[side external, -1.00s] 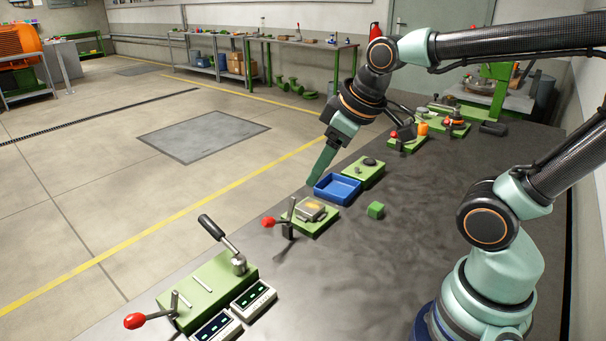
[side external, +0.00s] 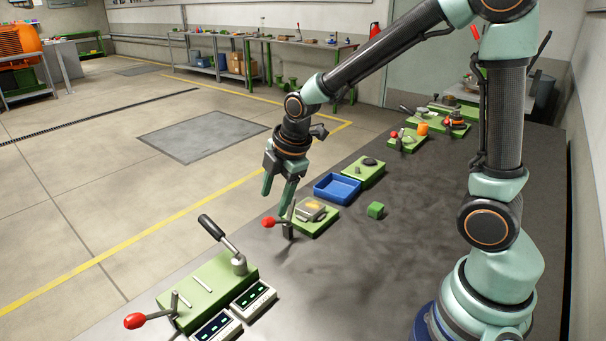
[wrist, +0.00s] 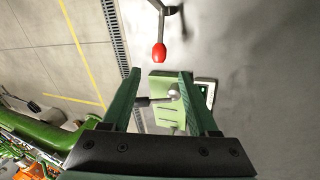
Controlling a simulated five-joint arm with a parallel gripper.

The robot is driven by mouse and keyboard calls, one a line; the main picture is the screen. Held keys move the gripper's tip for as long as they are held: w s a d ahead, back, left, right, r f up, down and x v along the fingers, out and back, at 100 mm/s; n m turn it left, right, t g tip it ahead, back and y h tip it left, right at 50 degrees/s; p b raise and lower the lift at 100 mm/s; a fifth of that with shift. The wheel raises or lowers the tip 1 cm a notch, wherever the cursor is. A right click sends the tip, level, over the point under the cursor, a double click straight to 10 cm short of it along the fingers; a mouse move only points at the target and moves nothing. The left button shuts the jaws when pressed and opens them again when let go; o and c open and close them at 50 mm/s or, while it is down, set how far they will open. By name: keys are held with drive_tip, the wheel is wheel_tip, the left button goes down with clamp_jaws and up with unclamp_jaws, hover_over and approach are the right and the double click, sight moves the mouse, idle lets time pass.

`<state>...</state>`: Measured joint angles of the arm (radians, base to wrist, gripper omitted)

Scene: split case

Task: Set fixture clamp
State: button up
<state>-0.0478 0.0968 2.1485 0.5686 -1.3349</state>
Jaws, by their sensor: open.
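A small green fixture (side external: 318,225) with a metal block clamped or resting on it stands at the bench's left edge. Its clamp lever ends in a red knob (side external: 268,222), which also shows in the wrist view (wrist: 159,53). My gripper (side external: 277,203) is open and empty, pointing down close above the red knob and lever. In the wrist view my gripper (wrist: 160,74) has the knob just past its fingertips, roughly centred between them. It is not clear whether a finger touches the lever.
A larger green fixture (side external: 208,290) with a black-handled lever and a red-knobbed lever stands nearer the camera, beside two display boxes (side external: 252,299). A blue tray (side external: 337,187), a green cube (side external: 375,210) and more green fixtures (side external: 407,141) lie farther along. The bench's middle is clear.

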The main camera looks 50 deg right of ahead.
sight(270, 219)
drive_tip(key=x, duration=0.7)
drive_tip(key=shift+w+d+f, duration=0.1)
drive_tip(key=shift+d+f, duration=0.2)
drive_tip(key=shift+d, duration=0.05)
clamp_jaws()
idle(1.1)
